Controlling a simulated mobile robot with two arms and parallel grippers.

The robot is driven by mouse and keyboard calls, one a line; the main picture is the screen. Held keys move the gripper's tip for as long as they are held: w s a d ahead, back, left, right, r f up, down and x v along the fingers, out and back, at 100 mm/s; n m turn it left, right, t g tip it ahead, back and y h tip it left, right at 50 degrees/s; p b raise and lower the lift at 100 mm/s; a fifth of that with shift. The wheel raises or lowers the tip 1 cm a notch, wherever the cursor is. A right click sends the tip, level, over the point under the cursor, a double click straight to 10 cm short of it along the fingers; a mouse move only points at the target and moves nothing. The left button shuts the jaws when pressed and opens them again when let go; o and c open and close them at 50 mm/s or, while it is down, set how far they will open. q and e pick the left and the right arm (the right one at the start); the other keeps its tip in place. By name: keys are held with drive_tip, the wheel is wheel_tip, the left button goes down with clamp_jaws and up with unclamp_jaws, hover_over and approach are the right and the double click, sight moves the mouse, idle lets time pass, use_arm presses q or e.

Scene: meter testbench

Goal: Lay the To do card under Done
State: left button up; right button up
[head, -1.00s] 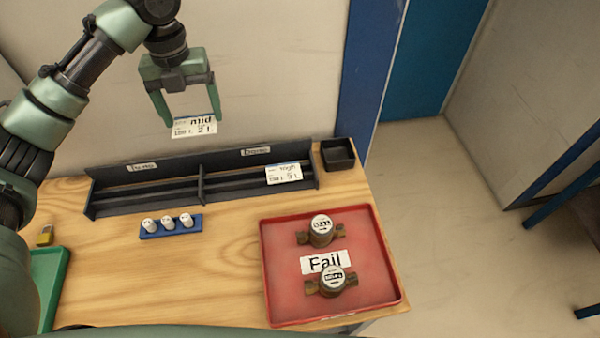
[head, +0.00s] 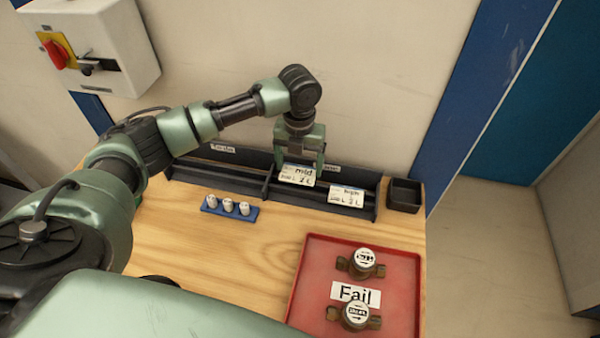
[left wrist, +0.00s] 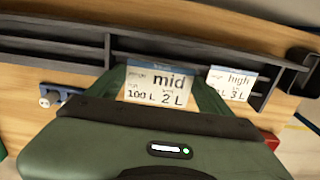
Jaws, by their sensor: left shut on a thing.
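My left gripper (head: 299,172) is shut on the white "mid" card (head: 297,176), which reads 2 L; the card also shows between the fingers in the left wrist view (left wrist: 157,88). The card is at the Done side of the dark rack (head: 220,180), just right of its middle divider. I cannot tell whether it touches the rack. The Done label (head: 331,168) is partly hidden by the gripper. The To do label (head: 223,149) is over the left half, which is empty. A "high" card (head: 346,195) leans in the Done half, right of the held card. My right gripper is not in view.
A small black bin (head: 405,195) stands right of the rack. A blue holder (head: 230,208) with white pieces lies in front of it. A red Fail tray (head: 310,270) holds two meters. A switch box (head: 95,45) is on the wall. Bare wood lies between holder and tray.

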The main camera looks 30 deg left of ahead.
sight(299, 170)
use_arm(q)
wheel_tip(299, 170, down, 5)
drive_tip(key=shift+r+p, duration=0.1)
drive_tip(key=shift+p, duration=0.3)
drive_tip(key=shift+f, duration=0.2)
drive_tip(key=shift+f, duration=0.1)
drive_tip(key=o, duration=1.3)
drive_tip(key=shift+c, duration=0.2)
wheel_tip(299, 170, up, 12)
drive_tip(key=shift+r+b, duration=0.25)
drive_tip(key=shift+b, duration=0.8)
drive_tip(key=shift+f, duration=0.1)
